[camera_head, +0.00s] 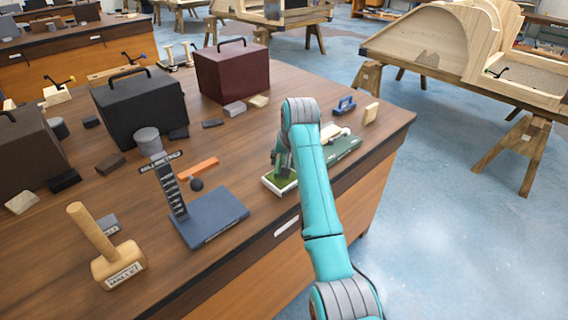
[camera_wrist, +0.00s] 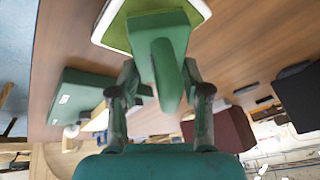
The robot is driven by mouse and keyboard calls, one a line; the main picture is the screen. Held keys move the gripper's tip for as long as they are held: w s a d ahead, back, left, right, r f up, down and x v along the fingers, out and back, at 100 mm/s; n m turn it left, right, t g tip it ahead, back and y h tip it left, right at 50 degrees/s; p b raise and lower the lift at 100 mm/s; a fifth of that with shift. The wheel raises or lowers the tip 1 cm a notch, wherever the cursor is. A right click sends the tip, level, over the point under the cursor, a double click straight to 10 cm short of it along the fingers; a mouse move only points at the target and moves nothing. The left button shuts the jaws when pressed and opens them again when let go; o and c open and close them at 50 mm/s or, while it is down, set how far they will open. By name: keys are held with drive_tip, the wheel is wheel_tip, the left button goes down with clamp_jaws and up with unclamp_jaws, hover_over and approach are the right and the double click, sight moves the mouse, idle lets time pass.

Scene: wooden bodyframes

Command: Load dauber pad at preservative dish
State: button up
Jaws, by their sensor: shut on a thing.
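My gripper (camera_head: 283,158) is at the front right of the bench, directly over the preservative dish (camera_head: 268,183), a white-rimmed tray with green inside. In the wrist view my gripper (camera_wrist: 165,88) is shut on the dauber (camera_wrist: 160,45), a green block-shaped piece, with its fingers on either side. The dauber's far end lies over or in the dish (camera_wrist: 104,22). The pad's underside is hidden, so I cannot tell whether it touches the green contents.
A green stand (camera_head: 345,149) with pale pieces lies just right of the dish. A blue clamp-like tool (camera_head: 344,104) and a wooden block (camera_head: 371,113) are behind it. A blue stand (camera_head: 210,218), an orange bar (camera_head: 198,168) and a mallet (camera_head: 118,264) are to the left.

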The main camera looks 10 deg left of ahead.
drive_tip(key=shift+r, duration=2.7)
